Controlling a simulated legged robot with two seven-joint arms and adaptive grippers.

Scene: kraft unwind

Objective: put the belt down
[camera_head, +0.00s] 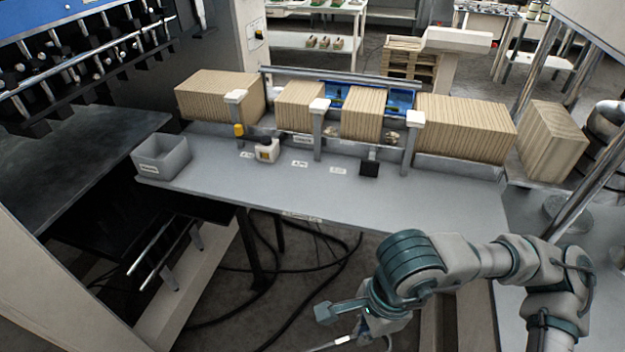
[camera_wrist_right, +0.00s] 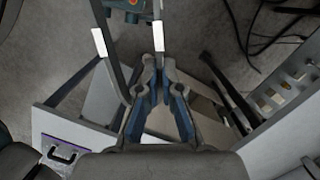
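My right gripper (camera_head: 342,310) is low in front of the table's near edge in the head view, pointing left. In the right wrist view my right gripper (camera_wrist_right: 159,66) has its fingertips close together. A narrow grey strip with a white patch, which looks like the belt (camera_wrist_right: 158,28), runs down to the fingertips and seems pinched there. A second grey strip with a white patch passes left of the fingers; whether it is the same belt is unclear. My left gripper is out of view.
The grey table (camera_head: 420,197) carries an empty grey bin (camera_head: 162,157) at its left end and kraft stacks (camera_head: 465,125) along the back. The table's front middle is clear. A dark machine stands at left; black cables (camera_head: 285,268) lie on the floor.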

